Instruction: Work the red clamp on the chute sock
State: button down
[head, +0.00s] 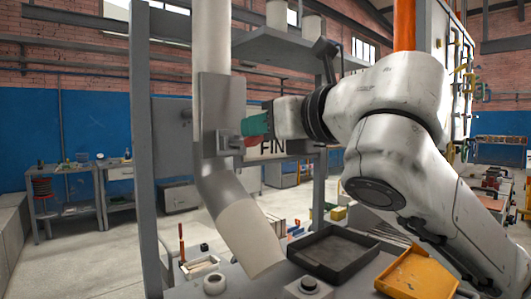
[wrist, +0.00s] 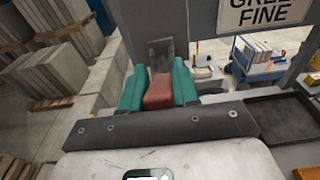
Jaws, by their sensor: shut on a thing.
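The red clamp (wrist: 158,92) sits between the two green fingers of my gripper (wrist: 158,88) in the wrist view, and the fingers are shut on it. In the head view the red clamp (head: 252,141) shows just under the green fingertips of my gripper (head: 256,126). It is on a grey metal bracket (head: 222,110) on the pale chute. The chute sock (head: 238,225) hangs below the bracket and slants down to the right. The fingers hide part of the clamp.
A grey upright post (head: 146,150) stands left of the chute. A sign reading "FINE" (wrist: 262,22) hangs behind.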

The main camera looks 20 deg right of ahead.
notch_tip(320, 180, down, 6)
jog(key=t+y+b, duration=0.2)
jog(key=t+b, duration=0.4)
jog(key=b, duration=0.8)
jog(key=shift+f, duration=0.15)
jog(key=shift+s+t+b, duration=0.1)
jog(key=shift+t+b, duration=0.2)
jog(key=shift+b, duration=0.1)
jog(key=c, duration=0.9)
grip_release()
jog(key=v, duration=1)
jog(key=shift+s+d+f, duration=0.15)
jog(key=shift+s+f, duration=0.1)
jog(key=shift+s, duration=0.05)
